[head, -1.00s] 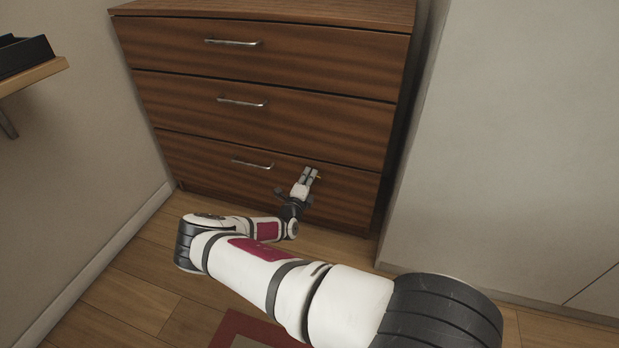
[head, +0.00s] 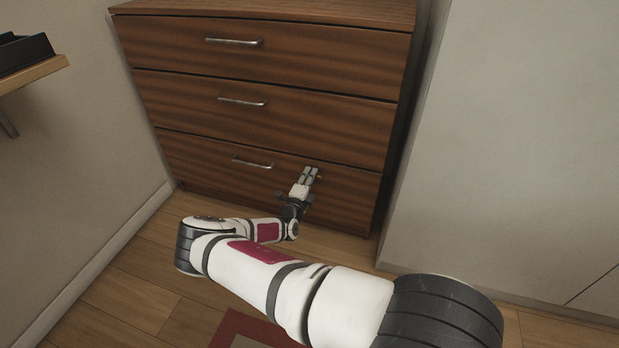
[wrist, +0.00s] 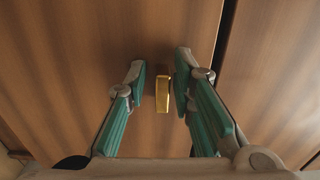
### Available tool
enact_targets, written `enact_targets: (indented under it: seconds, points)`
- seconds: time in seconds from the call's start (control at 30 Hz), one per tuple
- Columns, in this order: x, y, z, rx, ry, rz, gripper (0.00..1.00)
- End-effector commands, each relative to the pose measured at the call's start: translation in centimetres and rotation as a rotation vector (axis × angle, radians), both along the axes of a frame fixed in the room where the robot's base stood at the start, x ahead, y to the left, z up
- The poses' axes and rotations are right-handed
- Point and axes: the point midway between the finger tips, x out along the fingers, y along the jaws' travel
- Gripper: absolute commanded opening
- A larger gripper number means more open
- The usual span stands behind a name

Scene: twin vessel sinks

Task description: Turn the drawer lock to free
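The drawer lock's small gold knob (wrist: 162,94) shows in the wrist view on the wooden front of the bottom drawer (head: 240,178). My gripper (wrist: 160,82) is in front of that drawer, its teal-padded fingers one on each side of the knob. The fingers are open, with a gap to the knob on the left and a narrower one on the right. In the head view my gripper (head: 310,174) is at the right part of the bottom drawer, and its fingers mostly hide the lock there.
Two more closed drawers with metal handles (head: 234,42) are above. The bottom drawer's handle (head: 252,163) lies left of my gripper. A pale wall or cabinet side (head: 520,150) stands to the right, and a shelf with a black tray (head: 25,55) is at the upper left.

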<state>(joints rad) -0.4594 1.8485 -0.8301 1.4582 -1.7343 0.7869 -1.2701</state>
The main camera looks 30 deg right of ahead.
Motion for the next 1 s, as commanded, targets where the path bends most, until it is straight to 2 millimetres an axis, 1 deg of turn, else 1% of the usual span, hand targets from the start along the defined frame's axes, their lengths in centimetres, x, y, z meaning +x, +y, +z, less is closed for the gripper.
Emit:
enact_targets:
  seconds: [0.3, 0.43, 0.57, 0.8, 1.0]
  points:
    - [0.0, 0.1, 0.1, -0.002, -0.003, 0.001, 0.32]
    - [-0.4, 0.8, 0.2, -0.002, -0.003, 0.002, 0.32]
    - [-1.6, 2.5, 0.2, -0.002, -0.003, 0.003, 0.32]
    - [-4.7, 6.3, 0.2, -0.001, -0.002, 0.003, 0.32]
    - [-6.6, 8.6, 0.1, -0.001, -0.002, 0.001, 0.32]
